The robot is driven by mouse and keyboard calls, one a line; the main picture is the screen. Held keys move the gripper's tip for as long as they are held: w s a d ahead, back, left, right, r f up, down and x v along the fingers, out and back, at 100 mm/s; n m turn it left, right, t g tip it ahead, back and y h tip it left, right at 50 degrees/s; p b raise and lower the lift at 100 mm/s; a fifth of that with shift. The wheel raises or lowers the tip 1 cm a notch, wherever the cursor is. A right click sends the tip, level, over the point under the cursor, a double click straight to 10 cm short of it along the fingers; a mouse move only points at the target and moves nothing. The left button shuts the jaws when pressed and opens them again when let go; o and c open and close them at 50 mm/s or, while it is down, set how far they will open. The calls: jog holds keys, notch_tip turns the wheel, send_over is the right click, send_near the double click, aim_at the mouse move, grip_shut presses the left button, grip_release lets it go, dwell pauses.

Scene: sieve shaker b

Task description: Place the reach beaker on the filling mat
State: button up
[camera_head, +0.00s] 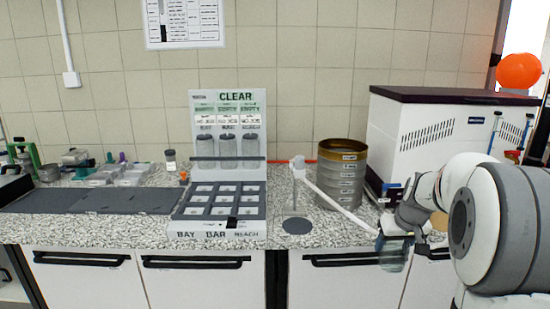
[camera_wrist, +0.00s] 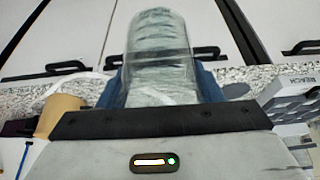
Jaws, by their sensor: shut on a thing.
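My gripper (camera_head: 395,238) is shut on a clear glass beaker (camera_head: 394,258), in front of the counter's front edge at the right. In the wrist view the beaker (camera_wrist: 158,50) sits between the blue fingers, and pale streaks show through its wall. No label on it is readable. A dark grey round mat (camera_head: 298,226), which looks like the filling mat, lies bare on the counter left of my gripper. The beaker is well apart from it.
Behind are a brass-topped sieve stack (camera_head: 341,175) and a white cabinet (camera_head: 425,130). A CLEAR board (camera_head: 228,120) holds three jars. Dark flat panels (camera_head: 90,200) lie at left.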

jog(key=a+f, duration=1.5)
jog(key=f, duration=0.5)
jog(key=s+f, duration=0.4)
jog(key=f, duration=0.2)
jog(key=shift+s+a+f, duration=0.3)
